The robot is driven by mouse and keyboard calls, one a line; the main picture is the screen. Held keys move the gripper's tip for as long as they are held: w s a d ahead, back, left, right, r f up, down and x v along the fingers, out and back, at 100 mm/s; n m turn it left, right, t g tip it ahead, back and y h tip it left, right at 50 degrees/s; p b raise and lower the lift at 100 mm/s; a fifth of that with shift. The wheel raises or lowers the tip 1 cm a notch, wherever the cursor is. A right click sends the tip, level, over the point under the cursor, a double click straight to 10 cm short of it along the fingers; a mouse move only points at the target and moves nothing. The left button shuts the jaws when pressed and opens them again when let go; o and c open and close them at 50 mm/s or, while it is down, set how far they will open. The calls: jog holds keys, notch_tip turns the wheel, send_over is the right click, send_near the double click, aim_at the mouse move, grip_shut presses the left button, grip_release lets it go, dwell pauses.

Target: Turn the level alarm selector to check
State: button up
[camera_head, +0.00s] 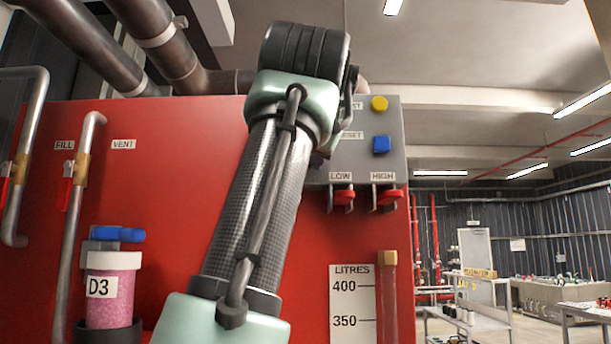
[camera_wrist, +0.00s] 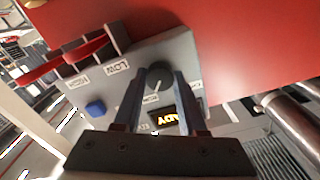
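The level alarm selector is a dark round knob (camera_wrist: 157,76) on the grey control panel (camera_wrist: 85,82), with small labels around it too blurred to read. In the wrist view my gripper (camera_wrist: 158,78) is open, with one finger on each side of the knob. A narrow gap seems to show on both sides; I cannot tell whether either finger touches. A lit orange display (camera_wrist: 166,119) is partly seen between the fingers. In the head view my arm covers the knob and gripper; the right part of the panel (camera_head: 388,110) shows.
The panel carries a yellow button (camera_head: 379,104), a blue button (camera_head: 381,145) and red LOW (camera_head: 342,196) and HIGH (camera_head: 385,197) levers below. The red tank wall (camera_head: 180,150) lies behind. Pipes with red-handled valves stand left. Open floor and benches lie far right.

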grip_shut()
jog(key=shift+n, duration=0.3)
jog(key=shift+r+n+p, duration=0.1)
jog(key=shift+n+p, duration=2.05)
jog(key=shift+n, duration=5.55)
jog(key=o, duration=0.7)
grip_release()
jog(key=shift+c, duration=0.2)
